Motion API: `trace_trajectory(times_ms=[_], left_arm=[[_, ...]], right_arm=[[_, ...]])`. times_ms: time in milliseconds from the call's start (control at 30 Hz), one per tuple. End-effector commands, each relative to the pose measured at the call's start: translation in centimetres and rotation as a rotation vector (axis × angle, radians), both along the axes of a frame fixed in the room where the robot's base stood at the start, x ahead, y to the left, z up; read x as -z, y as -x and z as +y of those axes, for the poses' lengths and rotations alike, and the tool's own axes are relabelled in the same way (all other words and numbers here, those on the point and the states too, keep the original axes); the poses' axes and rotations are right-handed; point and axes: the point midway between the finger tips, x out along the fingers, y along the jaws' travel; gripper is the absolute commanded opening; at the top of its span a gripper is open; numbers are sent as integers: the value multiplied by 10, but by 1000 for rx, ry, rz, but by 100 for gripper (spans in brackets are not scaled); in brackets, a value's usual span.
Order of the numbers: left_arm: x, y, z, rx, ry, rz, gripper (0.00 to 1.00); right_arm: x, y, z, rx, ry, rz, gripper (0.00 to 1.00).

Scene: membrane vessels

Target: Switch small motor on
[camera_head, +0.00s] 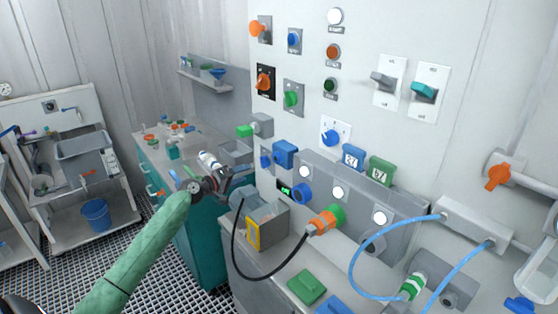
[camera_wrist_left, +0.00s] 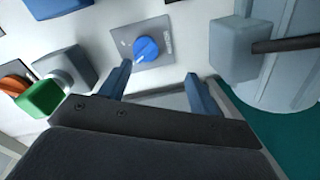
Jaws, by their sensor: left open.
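My left gripper (camera_head: 238,177) reaches in from the left, close to the wall panel. In the left wrist view the left gripper (camera_wrist_left: 158,70) is open, with nothing between its two blue fingers. A round blue knob with a white pointer mark (camera_wrist_left: 147,48) sits on a grey plate just beyond the fingertips, apart from them. In the head view this blue knob (camera_head: 266,160) appears just above and right of the gripper. Its side label is too small to read. I cannot tell which control is marked for the small motor. My right gripper is not in view.
A green block handle (camera_head: 244,131) sticks out from the wall above the gripper, with a blue block (camera_head: 285,152) to its right. A grey box with a yellow frame (camera_head: 258,226) stands below on the bench. A black cable (camera_head: 235,250) hangs in front of it.

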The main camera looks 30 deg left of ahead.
Motion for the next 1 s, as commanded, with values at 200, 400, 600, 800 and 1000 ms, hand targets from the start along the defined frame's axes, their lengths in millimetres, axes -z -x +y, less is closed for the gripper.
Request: trace_trajectory(times_ms=[200, 400, 600, 800, 1000], left_arm=[[-15, 0, -2, -5, 194, -1, 62], [-16, -7, -4, -7, 213, 7, 62], [-18, -27, -12, -7, 212, 6, 62], [-18, -48, -21, -8, 211, 7, 62], [-16, -65, -28, -7, 211, 7, 62]], right_arm=[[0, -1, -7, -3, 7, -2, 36], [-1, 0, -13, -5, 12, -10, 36], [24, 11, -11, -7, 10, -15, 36], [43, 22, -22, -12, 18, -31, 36], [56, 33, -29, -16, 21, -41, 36]])
